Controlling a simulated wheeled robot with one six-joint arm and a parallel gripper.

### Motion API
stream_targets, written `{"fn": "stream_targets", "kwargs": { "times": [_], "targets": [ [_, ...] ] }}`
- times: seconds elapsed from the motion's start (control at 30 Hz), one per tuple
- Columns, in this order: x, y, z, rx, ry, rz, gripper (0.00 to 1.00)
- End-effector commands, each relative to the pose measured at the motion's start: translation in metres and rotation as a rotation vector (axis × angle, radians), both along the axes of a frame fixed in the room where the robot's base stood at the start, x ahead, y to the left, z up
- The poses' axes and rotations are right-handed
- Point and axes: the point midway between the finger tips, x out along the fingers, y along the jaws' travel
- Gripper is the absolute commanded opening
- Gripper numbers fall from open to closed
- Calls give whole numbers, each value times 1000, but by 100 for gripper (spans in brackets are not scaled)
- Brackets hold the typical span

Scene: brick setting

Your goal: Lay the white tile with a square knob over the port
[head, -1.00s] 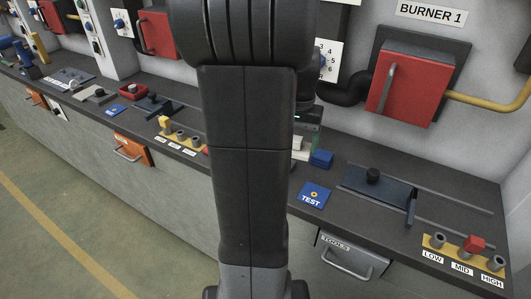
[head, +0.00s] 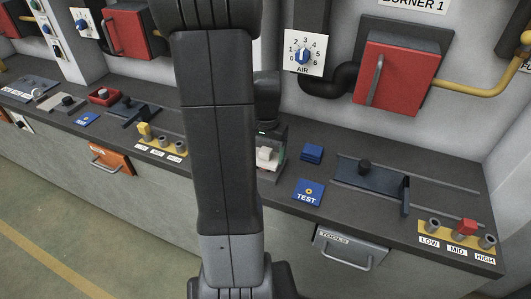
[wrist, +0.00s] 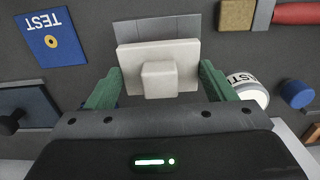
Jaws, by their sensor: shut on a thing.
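The white tile with its square knob (wrist: 159,78) is between the green fingers of my gripper (wrist: 160,88) in the wrist view. The fingers are shut on it, one at each side. In the head view the tile (head: 264,155) shows beside my arm, with my gripper (head: 268,152) around it over the dark counter. A blue TEST plate (head: 308,192) with a yellow ring around a small dark centre lies to its right, and it also shows in the wrist view (wrist: 53,42). No port is labelled; a grey plate (wrist: 187,22) is partly hidden behind the tile.
A blue block (head: 312,153) lies behind the TEST plate. A dark slider (head: 372,180) and a LOW/MID/HIGH lever panel (head: 457,240) are at the right. A round white labelled thing (wrist: 249,91) sits close to the right finger.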

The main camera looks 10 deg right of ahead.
Motion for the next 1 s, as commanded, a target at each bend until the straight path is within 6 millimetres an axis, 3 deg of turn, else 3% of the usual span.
{"fn": "stream_targets", "kwargs": {
  "times": [0.7,0.73,0.8,1.0],
  "targets": [
    [0,0,-19,-1,-1,1,48],
    [0,0,-18,-1,-1,0,83],
    [0,0,-18,-1,-1,0,96],
    [0,0,-17,0,0,0,98]
  ]
}}
